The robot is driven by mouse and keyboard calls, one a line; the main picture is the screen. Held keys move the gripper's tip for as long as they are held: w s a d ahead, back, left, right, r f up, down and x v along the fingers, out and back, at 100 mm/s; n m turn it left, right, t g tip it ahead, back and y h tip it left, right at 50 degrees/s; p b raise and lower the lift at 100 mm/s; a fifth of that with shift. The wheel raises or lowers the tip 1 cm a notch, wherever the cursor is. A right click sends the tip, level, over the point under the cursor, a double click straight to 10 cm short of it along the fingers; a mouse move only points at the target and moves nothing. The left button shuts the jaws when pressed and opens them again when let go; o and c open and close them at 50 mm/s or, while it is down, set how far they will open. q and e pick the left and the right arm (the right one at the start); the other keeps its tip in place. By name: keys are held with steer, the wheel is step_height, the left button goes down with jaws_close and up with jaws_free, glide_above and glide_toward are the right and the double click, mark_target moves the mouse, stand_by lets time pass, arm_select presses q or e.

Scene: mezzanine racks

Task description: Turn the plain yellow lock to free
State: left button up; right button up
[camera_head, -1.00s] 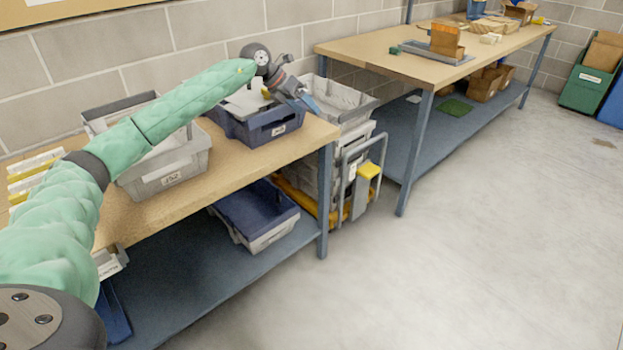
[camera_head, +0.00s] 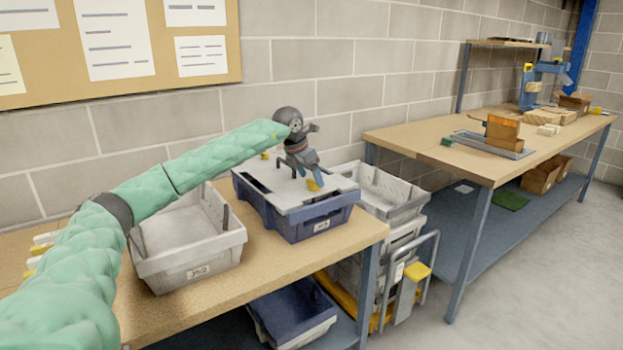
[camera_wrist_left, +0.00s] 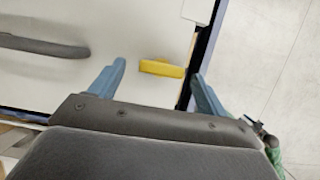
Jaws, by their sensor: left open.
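The plain yellow lock (camera_head: 313,185) is a small yellow bar at the front edge of the white lid on the blue tote (camera_head: 322,219). In the left wrist view the lock (camera_wrist_left: 161,69) lies crosswise between my fingertips, near the lid's edge. My left gripper (camera_head: 310,172) points down over it, with open blue fingers that show on either side of the lock in the left wrist view (camera_wrist_left: 158,72). I cannot tell whether the fingers touch it. A second small yellow piece (camera_head: 265,155) shows at the lid's far side. My right gripper is not in view.
A grey tote (camera_head: 190,262) stands left of the blue tote on the wooden bench (camera_head: 255,285). Stacked grey totes (camera_head: 395,213) and a trolley with a yellow pad (camera_head: 417,271) stand past the bench's right end. A dark handle (camera_wrist_left: 45,46) lies on the lid.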

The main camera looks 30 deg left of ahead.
arm_select(q)
steer(key=shift+x, duration=0.85)
steer(key=shift+d, duration=0.15)
steer(key=c, duration=1.4)
steer(key=shift+d+r, duration=0.1)
